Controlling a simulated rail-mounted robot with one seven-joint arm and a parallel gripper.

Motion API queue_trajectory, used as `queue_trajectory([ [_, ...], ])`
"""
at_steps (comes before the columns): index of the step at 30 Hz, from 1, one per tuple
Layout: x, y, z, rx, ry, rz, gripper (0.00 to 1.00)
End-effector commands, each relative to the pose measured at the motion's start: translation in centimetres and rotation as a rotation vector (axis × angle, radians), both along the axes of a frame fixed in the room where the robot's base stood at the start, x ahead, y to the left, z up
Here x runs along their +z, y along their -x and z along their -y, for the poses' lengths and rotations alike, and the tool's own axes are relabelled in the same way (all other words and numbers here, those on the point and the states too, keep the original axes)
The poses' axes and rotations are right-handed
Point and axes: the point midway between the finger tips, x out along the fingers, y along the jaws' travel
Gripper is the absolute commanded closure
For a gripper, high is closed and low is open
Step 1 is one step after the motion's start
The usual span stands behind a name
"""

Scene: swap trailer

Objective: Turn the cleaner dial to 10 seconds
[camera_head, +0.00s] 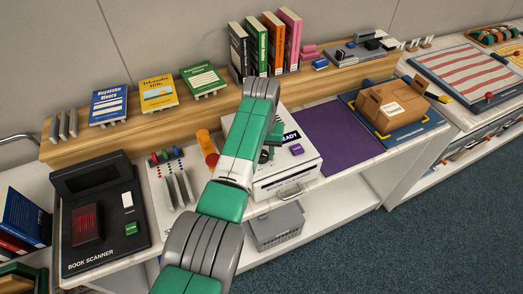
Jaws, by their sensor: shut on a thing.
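The cleaner (295,165) is a white box on the counter, right of centre, with a dark "READY" display (291,137), a purple button (297,150) and a front handle (290,192). My green and white arm crosses in front of its left part. My gripper (265,155) is over the left part of the cleaner's top, small and partly hidden by the arm. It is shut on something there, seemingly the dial. The dial itself is hidden, so its setting cannot be read.
A book scanner (105,215) stands at the left. Orange cylinders (206,146) and grey upright dividers (178,190) are left of my arm. A purple mat (340,137) and a cardboard box (393,104) lie to the right. Books stand on the wooden shelf (215,103) behind.

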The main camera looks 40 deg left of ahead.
Motion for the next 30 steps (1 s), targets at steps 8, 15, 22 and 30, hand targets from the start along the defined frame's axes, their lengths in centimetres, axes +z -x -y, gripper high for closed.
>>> queue_trajectory([
  [8,0.10,-0.02,0.01,-0.084,0.000,0.000,0.85],
  [15,0.12,-0.03,0.00,-0.104,0.001,0.001,0.85],
  [22,0.13,-0.02,0.00,-0.104,0.001,0.001,0.85],
  [30,0.10,-0.02,-0.01,-0.103,0.000,0.000,0.41],
])
